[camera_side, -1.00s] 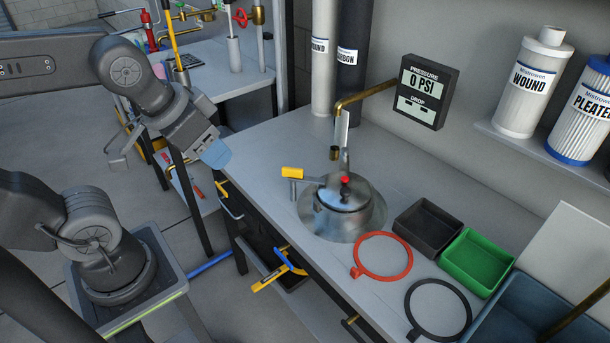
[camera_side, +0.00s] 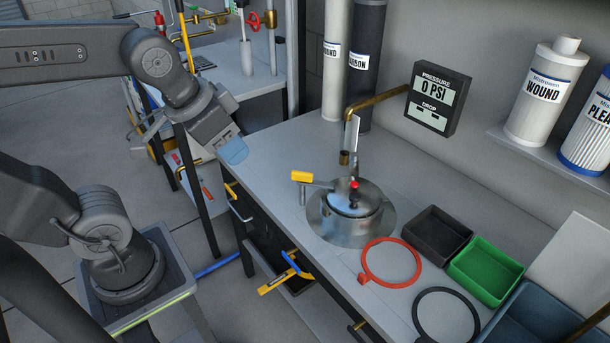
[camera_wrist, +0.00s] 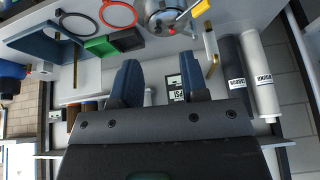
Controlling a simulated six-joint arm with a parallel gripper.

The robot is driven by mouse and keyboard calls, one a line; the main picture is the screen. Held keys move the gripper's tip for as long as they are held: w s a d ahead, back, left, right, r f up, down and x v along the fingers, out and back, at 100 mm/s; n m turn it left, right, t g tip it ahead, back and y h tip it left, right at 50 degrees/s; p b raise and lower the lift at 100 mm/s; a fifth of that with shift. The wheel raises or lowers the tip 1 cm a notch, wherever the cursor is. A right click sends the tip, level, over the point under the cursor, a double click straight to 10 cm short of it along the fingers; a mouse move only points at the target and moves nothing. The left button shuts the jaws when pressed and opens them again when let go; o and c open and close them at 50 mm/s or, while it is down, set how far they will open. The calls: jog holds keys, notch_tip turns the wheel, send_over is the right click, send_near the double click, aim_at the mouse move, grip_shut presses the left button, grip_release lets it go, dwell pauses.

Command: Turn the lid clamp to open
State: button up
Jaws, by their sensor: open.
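The lid clamp is a lever with a yellow handle (camera_side: 302,176) that points left from the round metal housing. The silver lid (camera_side: 351,199) sits on the housing in the bench top, with a red knob (camera_side: 354,184) above it. In the wrist view the housing (camera_wrist: 158,20) is at the top, with the yellow handle (camera_wrist: 200,8) at its upper right. My gripper (camera_side: 234,151) is left of the clamp, above the bench's left edge and apart from the handle. In the wrist view its two blue fingers (camera_wrist: 160,82) are spread with nothing between them.
A brass spout (camera_side: 374,102) hangs behind the lid, below the pressure gauge (camera_side: 437,96) reading 0 PSI. A red ring (camera_side: 364,262), black ring (camera_side: 420,325), black tray (camera_side: 436,212) and green tray (camera_side: 490,248) lie to the right. The bench left of the clamp is clear.

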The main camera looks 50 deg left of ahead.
jog(key=w+a+f+m+g, duration=0.1)
jog(key=w+a+m+g, duration=0.25)
jog(key=w, duration=0.75)
jog(key=m+g, duration=0.2)
jog(key=m, duration=0.4)
send_over(295, 171)
notch_tip(295, 171, down, 10)
jog(key=r, duration=0.1)
notch_tip(295, 171, down, 14)
jog(key=shift+d+r, duration=0.1)
jog(key=shift+r, duration=0.15)
grip_shut()
